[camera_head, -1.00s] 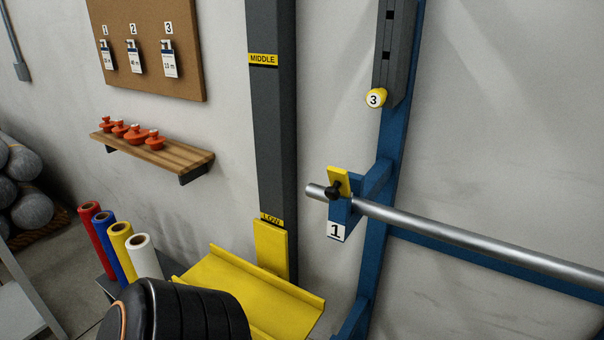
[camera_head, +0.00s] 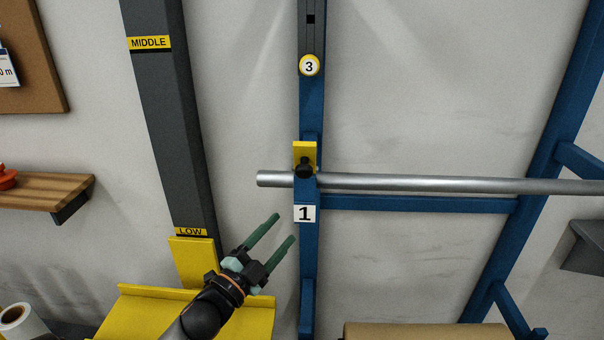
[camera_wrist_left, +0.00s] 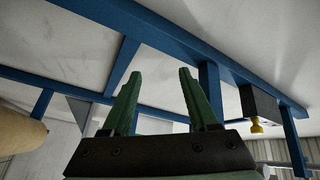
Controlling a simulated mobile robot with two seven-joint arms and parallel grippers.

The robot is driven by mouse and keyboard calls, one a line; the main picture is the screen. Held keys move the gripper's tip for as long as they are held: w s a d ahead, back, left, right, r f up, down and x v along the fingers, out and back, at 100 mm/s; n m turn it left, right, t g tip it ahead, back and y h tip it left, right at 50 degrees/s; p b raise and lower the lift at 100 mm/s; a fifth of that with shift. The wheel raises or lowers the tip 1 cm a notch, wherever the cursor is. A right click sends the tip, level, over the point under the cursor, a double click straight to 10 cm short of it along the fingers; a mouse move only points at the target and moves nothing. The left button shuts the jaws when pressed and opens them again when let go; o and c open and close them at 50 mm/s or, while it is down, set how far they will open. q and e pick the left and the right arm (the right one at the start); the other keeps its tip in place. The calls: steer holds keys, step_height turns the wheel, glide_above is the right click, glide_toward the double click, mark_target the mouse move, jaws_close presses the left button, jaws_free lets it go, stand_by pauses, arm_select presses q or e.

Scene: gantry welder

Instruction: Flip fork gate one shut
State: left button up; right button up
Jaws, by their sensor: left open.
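Fork gate one is the yellow plate (camera_head: 305,152) with a black knob (camera_head: 304,169), standing upright at the blue post above the label "1" (camera_head: 304,213). A steel bar (camera_head: 420,184) rests in the fork beside it, its left end sticking out past the post. My left gripper (camera_head: 278,228) is below and left of the gate, open and empty, with its green fingers pointing up and right. The left wrist view shows the two open fingers (camera_wrist_left: 158,95) with nothing between them. My right gripper is not in view.
A grey column (camera_head: 165,110) marked MIDDLE and LOW stands left, with a yellow tray (camera_head: 130,312) at its foot. A brown roll (camera_head: 430,332) lies at the bottom right. The wall between column and post is bare.

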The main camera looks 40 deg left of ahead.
arm_select(q)
steer(key=s+r+m+t+h+b, duration=0.1)
steer(key=s+r+m+h, duration=0.1)
steer(key=r+m+h, duration=0.65)
steer(key=s+r+m+h, duration=0.2)
steer(key=r+m+h, duration=0.4)
steer(key=r+m, duration=0.55)
steer(key=m+g+h+p, duration=0.15)
steer(key=m+g, duration=0.95)
steer(key=m, duration=1.1)
glide_toward(304, 171)
steer(key=x, duration=0.3)
steer(key=w+x, duration=0.1)
steer(key=x, duration=0.1)
steer(key=a+x, duration=0.1)
steer(key=x, duration=0.2)
steer(key=shift+w+d+f+p, duration=0.15)
steer(key=shift+w+d+p, duration=0.2)
steer(key=shift+w, duration=0.05)
steer(key=shift+w+d+f, duration=0.1)
steer(key=shift+w+d, duration=0.2)
steer(key=shift+d, duration=0.15)
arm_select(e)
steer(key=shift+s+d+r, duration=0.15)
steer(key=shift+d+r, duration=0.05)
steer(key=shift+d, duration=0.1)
arm_select(q)
steer(key=shift+c, duration=0.2)
